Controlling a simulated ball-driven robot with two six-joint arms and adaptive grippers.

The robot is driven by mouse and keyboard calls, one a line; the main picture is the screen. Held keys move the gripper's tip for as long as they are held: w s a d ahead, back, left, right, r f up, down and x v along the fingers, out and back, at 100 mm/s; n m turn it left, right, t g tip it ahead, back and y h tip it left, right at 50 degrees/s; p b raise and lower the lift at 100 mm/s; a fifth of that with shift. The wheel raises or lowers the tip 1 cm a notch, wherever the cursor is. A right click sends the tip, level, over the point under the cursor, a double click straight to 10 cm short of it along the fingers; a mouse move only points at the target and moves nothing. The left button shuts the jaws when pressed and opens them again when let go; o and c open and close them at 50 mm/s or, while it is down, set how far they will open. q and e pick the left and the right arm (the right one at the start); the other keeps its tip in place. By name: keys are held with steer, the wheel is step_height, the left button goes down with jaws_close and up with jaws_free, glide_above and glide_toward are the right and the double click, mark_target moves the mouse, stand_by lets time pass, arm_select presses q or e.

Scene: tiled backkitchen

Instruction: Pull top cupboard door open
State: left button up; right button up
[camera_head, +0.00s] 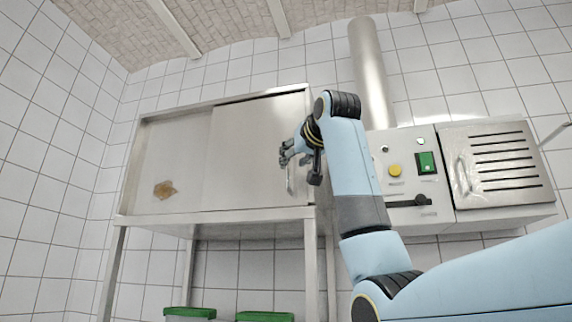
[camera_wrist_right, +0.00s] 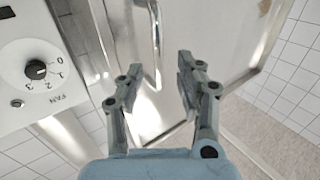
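The top cupboard (camera_head: 160,120) is a steel wall unit in the head view, left of centre. Its right door panel (camera_head: 245,150) is plain steel and looks shut. A metal bar handle (camera_head: 290,180) is near the door's right edge; it also shows in the wrist view (camera_wrist_right: 156,45). My right gripper (camera_head: 291,153) is at this edge, close to the handle. In the wrist view its two fingers (camera_wrist_right: 160,68) are apart and nothing is held. The handle appears between the fingertips in the picture; I cannot tell whether they touch it. My left gripper is out of view.
A control panel with a yellow button (camera_head: 394,170) and a fan dial (camera_wrist_right: 36,70) is right of the cupboard. A slatted vent box (camera_head: 500,165) and a round duct (camera_head: 370,70) are beside and above it. Green-lidded containers (camera_head: 264,316) are below.

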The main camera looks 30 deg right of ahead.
mark_target(289, 167)
steer(key=p+x, duration=0.2)
steer(key=x, duration=0.2)
steer(key=shift+w+d+r, duration=0.15)
steer(key=shift+w+d, duration=0.1)
steer(key=shift+x, duration=0.8)
jaws_close()
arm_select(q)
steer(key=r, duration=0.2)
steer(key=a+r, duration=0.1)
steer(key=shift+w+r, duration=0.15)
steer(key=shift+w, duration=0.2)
arm_select(e)
steer(key=shift+w+f, duration=0.1)
steer(key=shift+f, duration=0.2)
